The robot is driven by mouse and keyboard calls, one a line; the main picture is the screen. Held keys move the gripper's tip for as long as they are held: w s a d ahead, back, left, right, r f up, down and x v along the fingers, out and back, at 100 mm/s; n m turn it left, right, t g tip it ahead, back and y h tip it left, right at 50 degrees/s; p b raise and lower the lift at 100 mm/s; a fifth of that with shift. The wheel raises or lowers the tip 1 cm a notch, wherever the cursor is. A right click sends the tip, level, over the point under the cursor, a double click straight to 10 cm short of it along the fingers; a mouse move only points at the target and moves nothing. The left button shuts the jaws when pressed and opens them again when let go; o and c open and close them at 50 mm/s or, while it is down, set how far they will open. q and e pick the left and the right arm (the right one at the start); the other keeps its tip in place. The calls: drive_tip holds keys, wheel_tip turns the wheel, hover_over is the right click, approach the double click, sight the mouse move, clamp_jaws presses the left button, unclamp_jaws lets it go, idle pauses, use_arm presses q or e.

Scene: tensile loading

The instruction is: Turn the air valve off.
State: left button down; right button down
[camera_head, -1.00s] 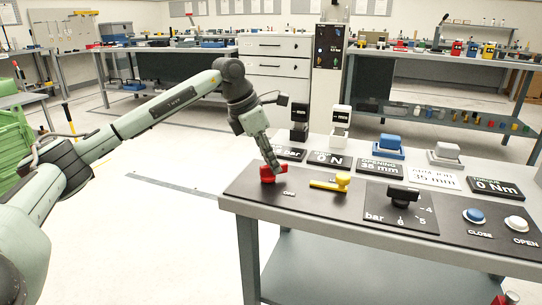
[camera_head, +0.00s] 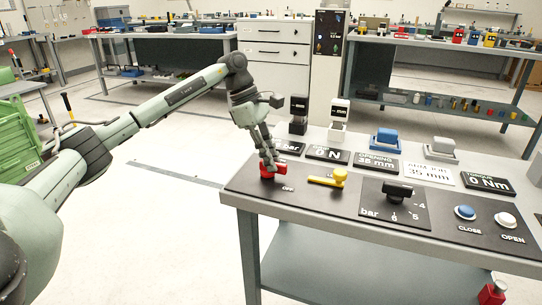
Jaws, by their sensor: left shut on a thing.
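A red knob (camera_head: 280,171) stands at the left end of the black control panel on the bench, beside a printed "OFF" label (camera_head: 287,189). My left gripper (camera_head: 269,164) reaches down onto it from above and is shut on it. The fingers hide part of the knob, so I cannot read its exact angle. A yellow lever (camera_head: 328,178) lies just right of the knob, apart from the gripper, pointing left. My right gripper is out of view.
Right of the lever are a black dial (camera_head: 397,190) marked in bar, a blue CLOSE button (camera_head: 465,212) and a white OPEN button (camera_head: 507,219). The floor left of the bench is clear.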

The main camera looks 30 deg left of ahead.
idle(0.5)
use_arm(q)
drive_tip(key=c, duration=1.5)
unclamp_jaws()
drive_tip(key=shift+c, duration=0.2)
drive_tip(key=v, duration=1.2)
